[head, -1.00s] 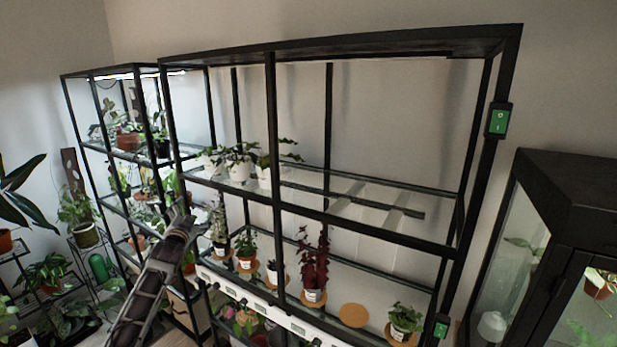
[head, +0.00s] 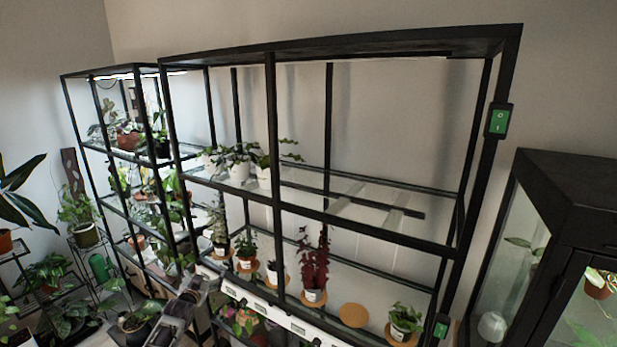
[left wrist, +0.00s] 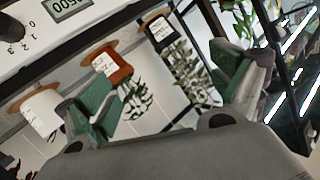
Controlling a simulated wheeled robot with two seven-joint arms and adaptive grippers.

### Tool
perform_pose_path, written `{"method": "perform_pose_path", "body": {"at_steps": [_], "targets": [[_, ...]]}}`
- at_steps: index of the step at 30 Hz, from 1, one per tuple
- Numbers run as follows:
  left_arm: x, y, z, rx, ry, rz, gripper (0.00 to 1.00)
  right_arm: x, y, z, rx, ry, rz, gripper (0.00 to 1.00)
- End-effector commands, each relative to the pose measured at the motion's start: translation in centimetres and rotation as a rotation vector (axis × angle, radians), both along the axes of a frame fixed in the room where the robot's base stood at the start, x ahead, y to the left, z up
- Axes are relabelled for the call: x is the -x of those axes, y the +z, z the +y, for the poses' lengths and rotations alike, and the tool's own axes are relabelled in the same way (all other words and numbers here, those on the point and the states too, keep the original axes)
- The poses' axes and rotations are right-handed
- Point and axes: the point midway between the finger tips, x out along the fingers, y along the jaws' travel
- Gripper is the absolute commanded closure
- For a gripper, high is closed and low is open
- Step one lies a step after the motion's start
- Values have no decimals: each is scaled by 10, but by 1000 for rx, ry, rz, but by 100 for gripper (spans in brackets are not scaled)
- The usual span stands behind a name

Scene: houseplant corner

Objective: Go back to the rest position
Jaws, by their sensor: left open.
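My left gripper (head: 200,285) is low in the head view, in front of the lower part of the black shelf rack (head: 365,232). In the left wrist view its two green-padded fingers (left wrist: 165,85) are spread apart with nothing held between them. Beyond the fingers, potted plants on the rack show, among them one in an orange pot (left wrist: 112,66) and one in a dark pot (left wrist: 160,32). The fingers appear apart from the pots. My right gripper is in neither view.
A row of small pots stands on the lower shelf, with a dark red plant (head: 314,268) and an empty cork disc (head: 354,315). White pots (head: 239,172) stand on the upper shelf. A glass cabinet (head: 560,230) is at the right. More plants crowd the left.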

Motion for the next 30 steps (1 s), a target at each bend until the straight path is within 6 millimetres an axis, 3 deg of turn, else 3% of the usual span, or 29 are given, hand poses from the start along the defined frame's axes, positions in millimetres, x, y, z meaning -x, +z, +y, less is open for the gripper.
{"method": "perform_pose_path", "body": {"at_steps": [1,3,12,20,30], "targets": [[9,-25,-2,4,1,36,6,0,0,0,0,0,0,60],[22,-56,-4,10,2,78,6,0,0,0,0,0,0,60],[87,-177,-17,31,7,259,6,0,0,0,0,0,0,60],[159,-273,-29,49,10,415,6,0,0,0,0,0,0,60],[272,-381,-47,70,16,615,6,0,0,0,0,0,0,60]]}}
